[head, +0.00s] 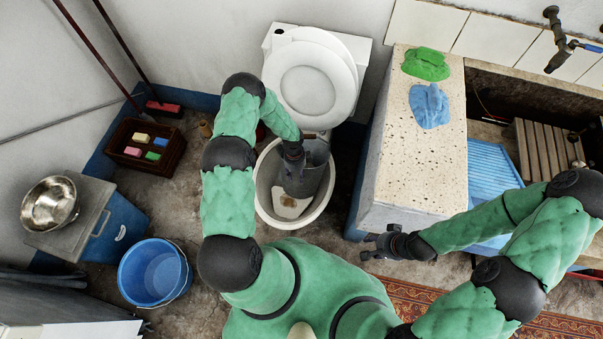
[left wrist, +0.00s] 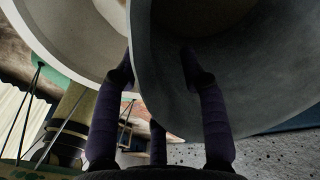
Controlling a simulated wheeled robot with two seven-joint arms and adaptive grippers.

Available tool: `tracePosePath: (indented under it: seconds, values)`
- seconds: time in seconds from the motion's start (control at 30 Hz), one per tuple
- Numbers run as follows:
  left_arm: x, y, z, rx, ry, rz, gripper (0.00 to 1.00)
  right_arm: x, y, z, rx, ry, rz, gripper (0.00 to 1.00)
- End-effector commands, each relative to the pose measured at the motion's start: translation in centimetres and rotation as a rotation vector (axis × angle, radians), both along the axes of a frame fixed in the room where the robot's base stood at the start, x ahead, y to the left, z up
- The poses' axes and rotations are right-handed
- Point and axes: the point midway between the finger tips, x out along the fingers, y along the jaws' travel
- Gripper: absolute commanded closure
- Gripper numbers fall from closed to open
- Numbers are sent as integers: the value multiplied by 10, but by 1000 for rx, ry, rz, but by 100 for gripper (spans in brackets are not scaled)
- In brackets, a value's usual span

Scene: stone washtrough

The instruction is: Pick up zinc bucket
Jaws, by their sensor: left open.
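My left gripper (head: 292,162) is open at the bucket's upper left side in the head view. In the left wrist view the bucket (left wrist: 245,85) fills the upper right as a dark grey curved wall. The left gripper (left wrist: 158,65) has one finger in front of that wall and another beside its left edge. Whether the fingers touch it, I cannot tell. My right gripper (head: 368,247) is open and empty beside the stone trough's front, away from the bucket.
The stone washtrough (head: 415,160) is to the right, with green and blue cloths on top. A blue bucket (head: 155,272), a metal bowl (head: 49,205) and a dark crate (head: 145,145) are on the left.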

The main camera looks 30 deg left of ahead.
Motion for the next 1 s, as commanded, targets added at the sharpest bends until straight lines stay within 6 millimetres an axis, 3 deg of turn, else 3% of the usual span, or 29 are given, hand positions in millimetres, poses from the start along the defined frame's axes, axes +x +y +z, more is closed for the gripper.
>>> tracePosePath:
  seconds: [0.27, 0.4, 1.0]
  values:
    - [0, 0, -4, 2, -2, 2, 61, 0, 0, -1, 0, 0, 0, 61]
    - [0, 0, -4, 1, -2, 1, 100, 0, 0, -1, 0, 0, 0, 61]
    - [6, 1, 0, 3, -15, 1, 100, 0, 0, -1, 0, 0, 0, 61]
